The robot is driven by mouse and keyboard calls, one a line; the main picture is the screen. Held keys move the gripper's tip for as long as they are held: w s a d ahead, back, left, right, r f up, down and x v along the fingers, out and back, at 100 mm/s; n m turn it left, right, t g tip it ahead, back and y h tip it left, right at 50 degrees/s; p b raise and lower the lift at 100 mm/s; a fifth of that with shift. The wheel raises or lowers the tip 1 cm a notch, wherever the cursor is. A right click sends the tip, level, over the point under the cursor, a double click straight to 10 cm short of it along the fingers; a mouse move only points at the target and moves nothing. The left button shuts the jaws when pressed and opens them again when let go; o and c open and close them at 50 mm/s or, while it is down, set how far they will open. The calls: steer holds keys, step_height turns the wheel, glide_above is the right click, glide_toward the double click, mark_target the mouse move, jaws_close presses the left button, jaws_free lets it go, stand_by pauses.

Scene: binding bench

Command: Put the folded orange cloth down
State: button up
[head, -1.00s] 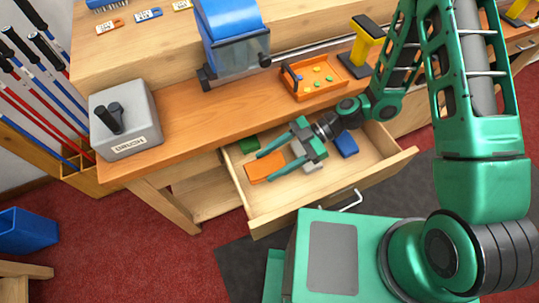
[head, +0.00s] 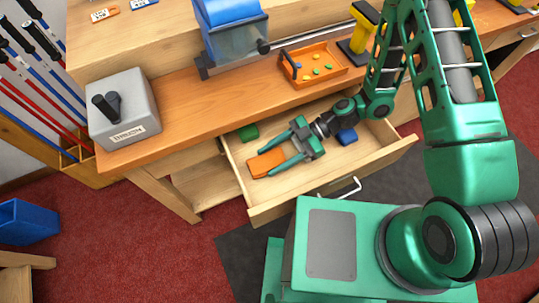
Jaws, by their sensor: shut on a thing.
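The folded orange cloth (head: 266,163) is a flat orange block inside the open wooden drawer, toward its left end. My gripper (head: 267,161) reaches into the drawer from the right. Its two long green fingers lie along two sides of the cloth and are shut on it. The cloth is low over the drawer floor; I cannot tell whether it touches it. The drawer (head: 330,178) is pulled out below the bench top.
A green block (head: 249,132) and a blue block (head: 347,136) lie in the drawer, behind and right of the cloth. Bare drawer floor shows in front. On the bench stand an orange tray (head: 318,77), a blue machine (head: 232,30) and a grey box (head: 123,110).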

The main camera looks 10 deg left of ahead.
mark_target(271, 162)
steer(key=shift+f, duration=0.5)
steer(key=o, duration=1.2)
steer(key=shift+r, duration=0.65)
steer(key=r, duration=0.2)
steer(key=s+r, duration=0.1)
steer(key=shift+a+r, duration=0.25)
steer(key=shift+a, duration=0.05)
steer(key=s+a+r, duration=0.5)
steer(key=s+r, duration=0.1)
steer(key=s, duration=0.3)
steer(key=shift+a, duration=0.15)
steer(key=shift+r, duration=0.1)
